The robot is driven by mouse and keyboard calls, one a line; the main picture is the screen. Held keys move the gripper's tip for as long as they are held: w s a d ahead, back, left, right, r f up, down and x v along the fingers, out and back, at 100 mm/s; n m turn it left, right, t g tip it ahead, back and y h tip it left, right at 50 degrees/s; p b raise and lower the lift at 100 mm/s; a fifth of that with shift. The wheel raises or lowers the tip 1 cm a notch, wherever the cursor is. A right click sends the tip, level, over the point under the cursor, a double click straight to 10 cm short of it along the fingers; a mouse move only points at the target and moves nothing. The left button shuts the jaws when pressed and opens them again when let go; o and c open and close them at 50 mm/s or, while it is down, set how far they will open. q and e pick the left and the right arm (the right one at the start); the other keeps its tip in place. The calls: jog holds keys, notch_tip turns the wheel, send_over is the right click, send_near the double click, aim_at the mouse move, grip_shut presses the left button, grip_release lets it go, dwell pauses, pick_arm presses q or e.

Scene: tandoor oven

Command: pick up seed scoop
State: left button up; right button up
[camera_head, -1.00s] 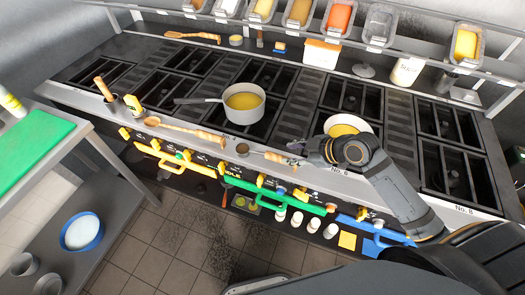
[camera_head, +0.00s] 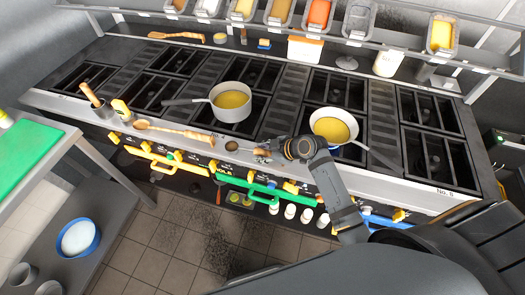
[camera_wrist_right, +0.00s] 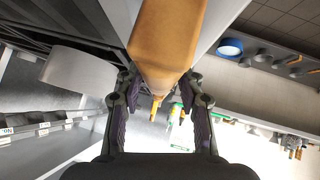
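What I take for the seed scoop lies on the steel front ledge of the stove, with a small round dark bowl (camera_head: 232,146) and a wooden handle running right, mostly hidden behind my right gripper in the head view. My right gripper (camera_head: 264,152) is low over the handle end. In the right wrist view, a wooden handle (camera_wrist_right: 166,45) fills the top middle. The fingers of my right gripper (camera_wrist_right: 160,110) stand apart on its two sides, open; I cannot see contact. My left gripper is not in view.
A wooden spoon (camera_head: 175,130) lies on the ledge to the left. A saucepan (camera_head: 232,102) and a pan of yellow food (camera_head: 333,128) stand on the burners close behind. Coloured rails (camera_head: 245,186) run below the ledge. Food tubs line the shelf above.

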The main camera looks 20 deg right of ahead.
jog(key=shift+w+a+f, duration=0.15)
jog(key=shift+f, duration=0.1)
jog(key=shift+c, duration=1)
grip_shut()
jog(key=shift+r, duration=0.1)
